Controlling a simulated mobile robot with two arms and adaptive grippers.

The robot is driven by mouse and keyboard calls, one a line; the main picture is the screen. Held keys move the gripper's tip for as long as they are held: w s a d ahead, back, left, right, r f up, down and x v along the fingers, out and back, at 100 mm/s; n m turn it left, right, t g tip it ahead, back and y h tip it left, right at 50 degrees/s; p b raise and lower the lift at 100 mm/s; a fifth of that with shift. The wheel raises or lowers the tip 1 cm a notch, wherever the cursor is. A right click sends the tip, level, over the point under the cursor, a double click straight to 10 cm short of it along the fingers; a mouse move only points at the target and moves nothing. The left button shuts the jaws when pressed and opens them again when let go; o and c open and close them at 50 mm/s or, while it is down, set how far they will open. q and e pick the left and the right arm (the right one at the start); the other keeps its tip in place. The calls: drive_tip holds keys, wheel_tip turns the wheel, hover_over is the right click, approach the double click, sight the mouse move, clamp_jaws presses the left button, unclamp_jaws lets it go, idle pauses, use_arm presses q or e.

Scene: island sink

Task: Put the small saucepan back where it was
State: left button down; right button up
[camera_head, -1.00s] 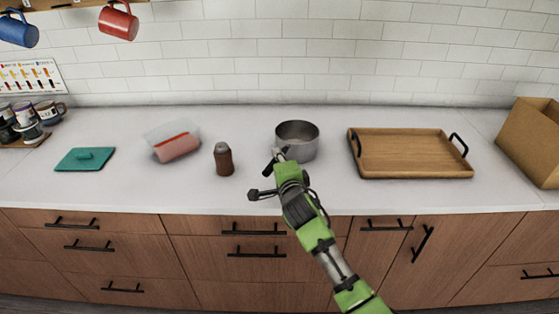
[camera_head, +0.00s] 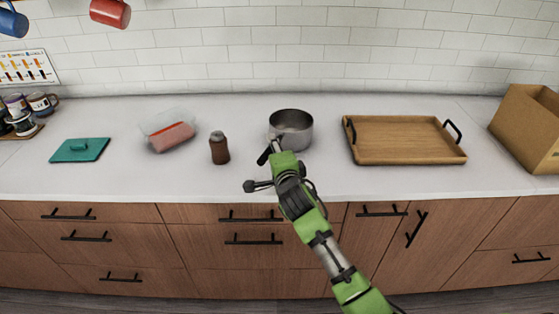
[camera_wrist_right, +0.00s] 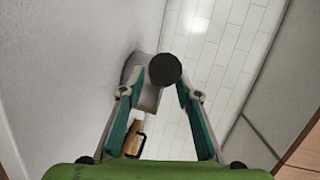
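The small grey metal saucepan (camera_head: 293,126) sits upright on the white counter, between the brown bottle and the wooden tray. Its dark handle (camera_head: 264,156) points towards the front left. My right gripper (camera_head: 275,148) is at the handle, and the green wrist hides part of it. In the right wrist view, the round black handle end (camera_wrist_right: 165,69) shows near and between the tips of my right gripper (camera_wrist_right: 160,92). The fingers are spread, with a gap beside the handle. The saucepan (camera_wrist_right: 135,68) is partly hidden behind the handle. My left gripper is not in view.
A brown bottle (camera_head: 219,149) stands left of the saucepan; a clear container (camera_head: 168,132) with pink contents and a teal board (camera_head: 80,150) lie farther left. The wooden tray (camera_head: 408,152) and a cardboard box (camera_head: 530,130) are right. Counter in front of the tray is clear.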

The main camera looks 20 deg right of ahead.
drive_tip(key=b+v, duration=0.1)
drive_tip(key=v, duration=0.9)
drive_tip(key=shift+s, duration=0.35)
